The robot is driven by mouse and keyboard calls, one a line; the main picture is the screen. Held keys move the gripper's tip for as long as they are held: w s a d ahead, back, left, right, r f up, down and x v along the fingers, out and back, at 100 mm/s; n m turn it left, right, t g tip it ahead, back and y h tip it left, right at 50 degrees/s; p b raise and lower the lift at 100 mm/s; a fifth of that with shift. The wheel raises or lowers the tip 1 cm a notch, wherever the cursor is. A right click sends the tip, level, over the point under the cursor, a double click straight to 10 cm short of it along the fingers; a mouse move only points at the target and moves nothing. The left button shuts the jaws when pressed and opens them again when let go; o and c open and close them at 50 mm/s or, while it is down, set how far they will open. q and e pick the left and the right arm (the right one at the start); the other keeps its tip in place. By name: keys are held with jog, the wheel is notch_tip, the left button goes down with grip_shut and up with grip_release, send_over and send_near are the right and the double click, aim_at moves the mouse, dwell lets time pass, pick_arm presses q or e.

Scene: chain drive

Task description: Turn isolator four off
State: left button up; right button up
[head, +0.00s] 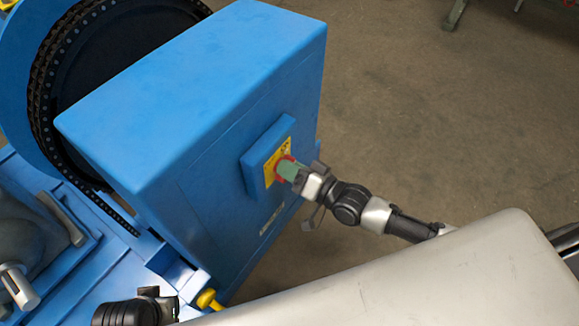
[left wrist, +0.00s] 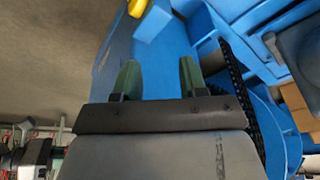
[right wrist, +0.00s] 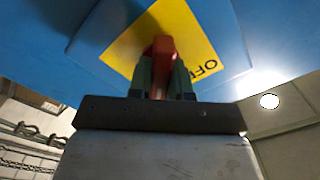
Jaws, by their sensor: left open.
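The isolator is a red handle (right wrist: 161,52) on a yellow plate (right wrist: 190,27), fixed to a blue block on the side of a blue cabinet (head: 215,110). Part of the word OFF shows on the plate, right of the handle in the right wrist view. My right gripper (head: 289,170) is at the handle, its green fingers (right wrist: 161,82) closed on both sides of it. In the head view the fingers hide most of the handle. My left gripper (left wrist: 160,80) is open and empty, near the blue machine base. The number on the isolator cannot be read.
A large chain wheel (head: 90,70) stands behind the cabinet at left. A yellow knob (head: 208,299) sits low at the cabinet's near corner. A pale rounded surface fills the lower right. Bare floor (head: 440,110) lies right of the cabinet.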

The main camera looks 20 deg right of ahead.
grip_shut()
jog(key=n+p, duration=0.2)
jog(key=n, duration=0.1)
jog(key=n+p, duration=0.1)
jog(key=n, duration=0.2)
jog(key=shift+a+r+p, duration=0.1)
jog(key=shift+r+p, duration=0.1)
jog(key=shift+p, duration=0.2)
jog(key=n+p, duration=0.1)
jog(key=n, duration=0.2)
jog(key=n+p, duration=0.1)
jog(key=n, duration=0.3)
jog(key=shift+s+a+f+n, duration=0.1)
jog(key=shift+s+n, duration=0.05)
jog(key=shift+n, duration=0.15)
jog(key=shift+n+p, duration=0.45)
jog(key=shift+n, duration=0.65)
pick_arm(q)
jog(key=s+f, duration=0.3)
jog(key=f, duration=0.7)
jog(key=s+f+g, duration=0.1)
jog(key=s+f, duration=0.2)
jog(key=f, duration=0.8)
jog(key=shift+s+a+g, duration=0.3)
jog(key=shift+s+a, duration=0.1)
pick_arm(e)
jog(key=shift+f+n, duration=0.1)
jog(key=shift+n, duration=0.9)
pick_arm(q)
jog(key=shift+f, duration=0.15)
